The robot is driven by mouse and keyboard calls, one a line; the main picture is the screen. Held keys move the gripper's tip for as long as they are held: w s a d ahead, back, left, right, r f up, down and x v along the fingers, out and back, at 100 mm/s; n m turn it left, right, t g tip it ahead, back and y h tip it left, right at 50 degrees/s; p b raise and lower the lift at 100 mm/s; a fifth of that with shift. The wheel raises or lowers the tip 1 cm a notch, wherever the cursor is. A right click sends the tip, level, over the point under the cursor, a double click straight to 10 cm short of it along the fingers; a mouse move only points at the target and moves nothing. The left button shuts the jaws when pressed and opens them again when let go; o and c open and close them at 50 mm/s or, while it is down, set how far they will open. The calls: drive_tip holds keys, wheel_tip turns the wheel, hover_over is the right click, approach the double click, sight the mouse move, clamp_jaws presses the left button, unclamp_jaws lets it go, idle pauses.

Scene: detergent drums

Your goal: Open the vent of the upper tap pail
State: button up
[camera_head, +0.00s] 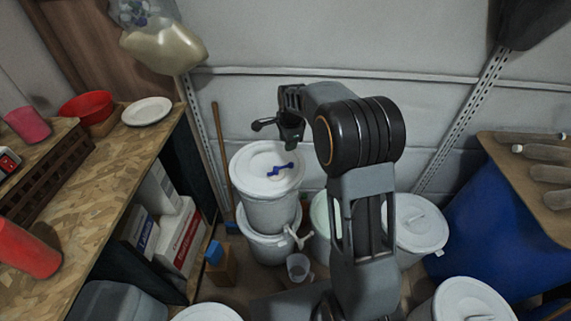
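The upper tap pail (268,208) is white and stands upright on a lower white pail (262,250), left of centre. Its round lid (258,158) carries a blue vent piece (281,170) near the middle. I cannot tell from this view whether the vent is open. A white tap (298,237) sticks out to the right near where the two pails meet; I cannot tell which pail it belongs to. My gripper (273,134) is above the back part of the lid, apart from the blue vent. Its dark fingers look spread, with nothing visible between them.
A clear cup (298,267) stands below the tap. Lidded white pails (416,225) stand to the right, partly behind my arm. A wooden bench (95,195) is at left, a blue drum (495,235) at right. A stick (222,150) leans behind the stack.

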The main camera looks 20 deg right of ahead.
sight(286, 167)
drive_tip(key=shift+m, duration=0.4)
drive_tip(key=w+f, duration=0.1)
drive_tip(key=f, duration=0.8)
drive_tip(key=w+f, duration=0.1)
drive_tip(key=f, duration=0.3)
drive_tip(key=shift+w+f+p, duration=0.35)
drive_tip(key=shift+p, duration=0.05)
clamp_jaws()
